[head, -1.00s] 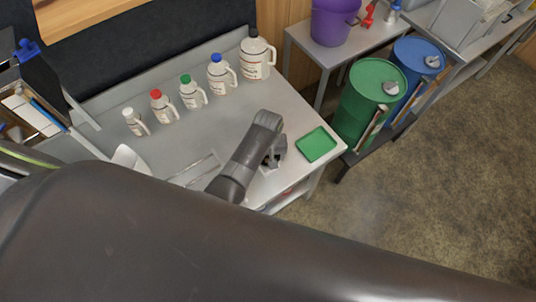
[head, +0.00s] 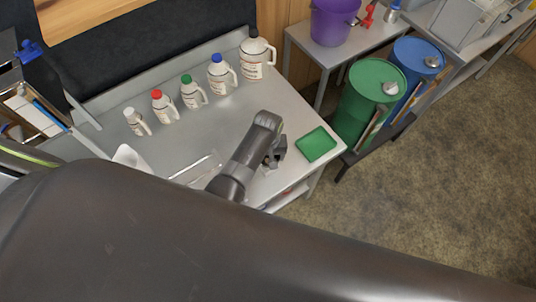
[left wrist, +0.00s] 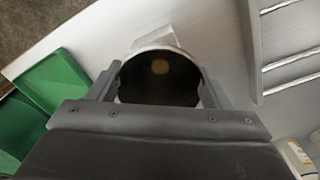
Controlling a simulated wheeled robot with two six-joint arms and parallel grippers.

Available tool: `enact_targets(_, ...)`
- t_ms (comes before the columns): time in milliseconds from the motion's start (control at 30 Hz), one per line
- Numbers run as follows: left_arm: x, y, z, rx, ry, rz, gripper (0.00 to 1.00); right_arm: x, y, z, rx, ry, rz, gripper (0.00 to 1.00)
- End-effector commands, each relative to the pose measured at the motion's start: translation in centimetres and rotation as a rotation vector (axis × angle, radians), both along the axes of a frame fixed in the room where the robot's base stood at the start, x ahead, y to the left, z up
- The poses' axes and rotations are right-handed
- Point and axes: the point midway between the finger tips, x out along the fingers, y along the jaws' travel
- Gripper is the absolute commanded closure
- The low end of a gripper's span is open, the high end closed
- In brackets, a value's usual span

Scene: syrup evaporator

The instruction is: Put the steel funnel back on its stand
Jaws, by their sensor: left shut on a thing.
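My left gripper (head: 275,155) is over the front right part of the grey bench, just left of the green tray. In the left wrist view, its fingers (left wrist: 158,82) are shut on a round thing with a pale rim and dark inside, which looks like the steel funnel (left wrist: 160,85). In the head view my arm mostly hides the funnel. A pale square piece (left wrist: 155,38) shows just past its rim; I cannot tell whether this is the stand or whether the funnel touches it. My right gripper is not in view.
The green tray (head: 317,144) lies at the bench's right end. Several capped jugs (head: 194,92) line the bench's back. Thin metal rods (head: 195,168) and a white scoop-like thing (head: 130,158) lie to the left. Green (head: 368,95) and blue (head: 415,65) drums stand beyond the right end.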

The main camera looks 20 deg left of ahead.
Motion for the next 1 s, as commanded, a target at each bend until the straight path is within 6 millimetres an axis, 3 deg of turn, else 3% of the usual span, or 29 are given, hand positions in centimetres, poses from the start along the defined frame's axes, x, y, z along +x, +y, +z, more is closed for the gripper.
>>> enact_targets(1000,0.05,0.01,-0.78,0.000,-0.001,0.000,0.50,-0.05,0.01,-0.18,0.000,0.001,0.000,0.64)
